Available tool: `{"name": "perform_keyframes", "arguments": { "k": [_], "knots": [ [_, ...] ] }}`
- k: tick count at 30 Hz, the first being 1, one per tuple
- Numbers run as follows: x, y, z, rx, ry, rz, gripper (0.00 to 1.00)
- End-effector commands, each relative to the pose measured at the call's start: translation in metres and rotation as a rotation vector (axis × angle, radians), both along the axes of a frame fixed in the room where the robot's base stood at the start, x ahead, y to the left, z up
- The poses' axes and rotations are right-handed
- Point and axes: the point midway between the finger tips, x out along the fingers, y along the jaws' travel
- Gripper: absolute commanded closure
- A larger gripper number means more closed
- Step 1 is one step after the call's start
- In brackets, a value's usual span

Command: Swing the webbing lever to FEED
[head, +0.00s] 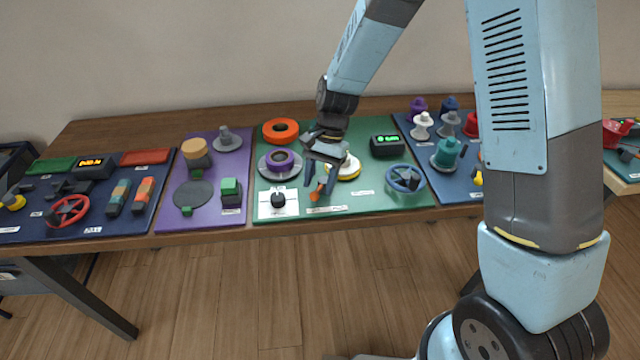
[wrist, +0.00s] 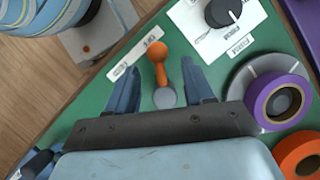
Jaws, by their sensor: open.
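An orange lever (wrist: 159,62) with a round knob stands on the green board (wrist: 95,118). Its grey round base (wrist: 164,97) shows in the wrist view. The knob points away from the base, toward a white label strip (wrist: 135,60) whose words I cannot read surely. In the head view the orange lever (head: 316,195) is partly covered by my fingers. My gripper (wrist: 155,75) is open, with one blue finger on each side of the lever; it also shows above the board in the head view (head: 319,180). I cannot tell whether a finger touches the lever.
A white plate with a black dial (head: 278,199) is left of the lever. A purple spool (head: 280,161) and an orange ring (head: 280,131) lie behind it. A blue handwheel (head: 405,179) and a box with green digits (head: 386,145) stand right. Other boards flank the green one.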

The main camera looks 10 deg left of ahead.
Motion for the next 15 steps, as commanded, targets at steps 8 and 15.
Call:
{"name": "perform_keyframes", "arguments": {
  "k": [8,15],
  "knots": [
    [-0.0045,0.0020,-0.0115,0.001,0.000,0.000,0.48],
    [-0.0045,0.0021,-0.0115,0.001,-0.001,0.000,0.51]
  ]
}}
